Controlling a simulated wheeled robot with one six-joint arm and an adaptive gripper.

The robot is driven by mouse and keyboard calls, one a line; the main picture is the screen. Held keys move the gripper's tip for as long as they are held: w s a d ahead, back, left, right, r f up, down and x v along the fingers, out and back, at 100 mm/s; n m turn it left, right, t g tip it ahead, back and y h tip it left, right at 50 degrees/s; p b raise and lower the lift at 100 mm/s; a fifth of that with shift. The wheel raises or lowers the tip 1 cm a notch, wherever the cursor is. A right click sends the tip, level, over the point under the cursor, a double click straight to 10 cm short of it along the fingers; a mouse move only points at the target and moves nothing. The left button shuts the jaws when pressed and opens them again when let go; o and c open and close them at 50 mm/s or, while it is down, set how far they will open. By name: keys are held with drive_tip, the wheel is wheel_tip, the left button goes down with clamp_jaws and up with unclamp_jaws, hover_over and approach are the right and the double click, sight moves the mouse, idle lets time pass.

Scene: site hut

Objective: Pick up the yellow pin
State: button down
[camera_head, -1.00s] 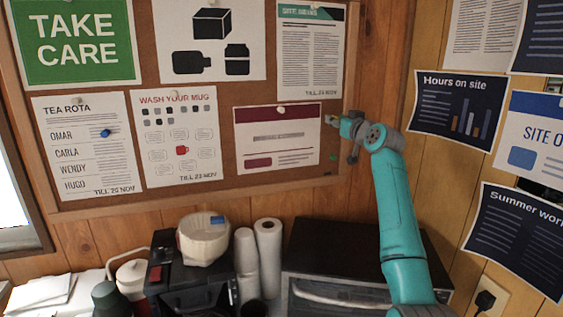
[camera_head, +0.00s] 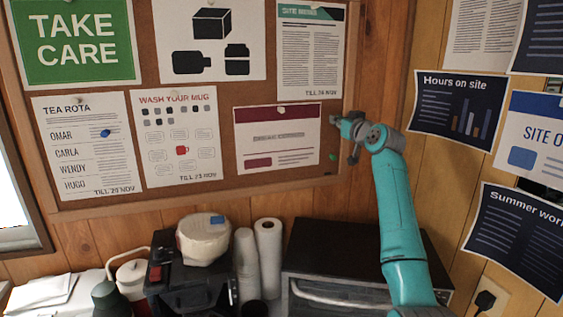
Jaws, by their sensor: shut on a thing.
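My gripper (camera_head: 336,120) is at the right edge of the cork board (camera_head: 225,95), just right of the notice with the dark red bands (camera_head: 278,138). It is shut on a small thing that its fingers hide. I cannot make out a yellow pin anywhere in view. A blue pin (camera_head: 105,133) is on the tea rota sheet, and a small green pin (camera_head: 332,157) is in the cork below my gripper.
The wooden frame of the board runs close beside my gripper. A black oven (camera_head: 345,255) stands below my arm. Paper rolls (camera_head: 268,250) and a white tub (camera_head: 203,240) stand to its left. Posters hang on the right wall.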

drive_tip(key=shift+v, duration=2.1)
drive_tip(key=shift+s, duration=0.1)
drive_tip(key=shift+s+d+r, duration=0.25)
drive_tip(key=shift+s+r, duration=0.2)
drive_tip(key=shift+s, duration=0.3)
drive_tip(key=shift+s+d+r, duration=0.25)
drive_tip(key=shift+s+r, duration=0.25)
drive_tip(key=shift+s, duration=0.3)
drive_tip(key=shift+s+d+r, duration=0.25)
drive_tip(key=shift+s+r, duration=0.2)
drive_tip(key=shift+s, duration=0.3)
